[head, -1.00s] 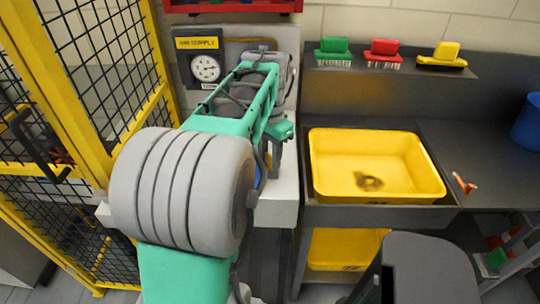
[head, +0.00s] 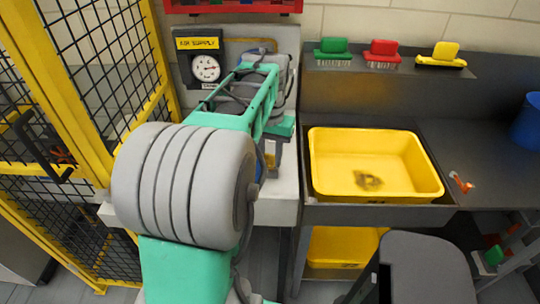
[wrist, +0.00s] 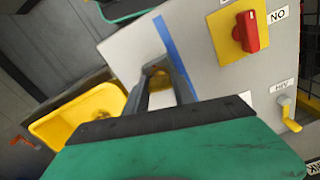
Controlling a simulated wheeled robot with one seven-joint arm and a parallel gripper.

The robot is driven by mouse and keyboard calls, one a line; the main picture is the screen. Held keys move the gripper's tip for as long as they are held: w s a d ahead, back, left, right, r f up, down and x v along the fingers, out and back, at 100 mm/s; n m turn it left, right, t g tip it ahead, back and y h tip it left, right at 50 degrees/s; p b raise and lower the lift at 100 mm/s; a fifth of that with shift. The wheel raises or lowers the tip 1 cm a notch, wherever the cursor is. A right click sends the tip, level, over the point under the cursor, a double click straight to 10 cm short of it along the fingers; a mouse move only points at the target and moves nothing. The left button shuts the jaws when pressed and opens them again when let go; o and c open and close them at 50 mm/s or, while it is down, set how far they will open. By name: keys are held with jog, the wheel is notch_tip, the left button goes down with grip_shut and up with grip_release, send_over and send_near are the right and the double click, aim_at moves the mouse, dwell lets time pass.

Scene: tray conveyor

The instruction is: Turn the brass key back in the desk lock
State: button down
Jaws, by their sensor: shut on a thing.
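In the wrist view, the two grey fingers of my gripper (wrist: 161,88) reach forward to a pale panel. They are shut on a small brass-coloured piece, the key (wrist: 156,70), at their tips. Only part of the key shows, and the lock around it is hidden by the fingers. The angle of the key cannot be read. In the head view, my arm covers much of the pale desk unit (head: 278,212), and my gripper (head: 271,160) shows only partly beside it.
A red knob on a yellow plate (wrist: 224,38) and a yellow lever (wrist: 287,115) stick out of the panel near my gripper. A yellow tub (head: 330,190) sits to the right, with several brushes above it. A yellow mesh fence (head: 160,90) stands at left.

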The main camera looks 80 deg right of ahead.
jog(key=n, duration=0.3)
jog(key=shift+p, duration=0.3)
jog(key=n, duration=0.3)
jog(key=shift+p, duration=0.3)
jog(key=c, duration=1)
grip_release()
jog(key=shift+o, duration=0.2)
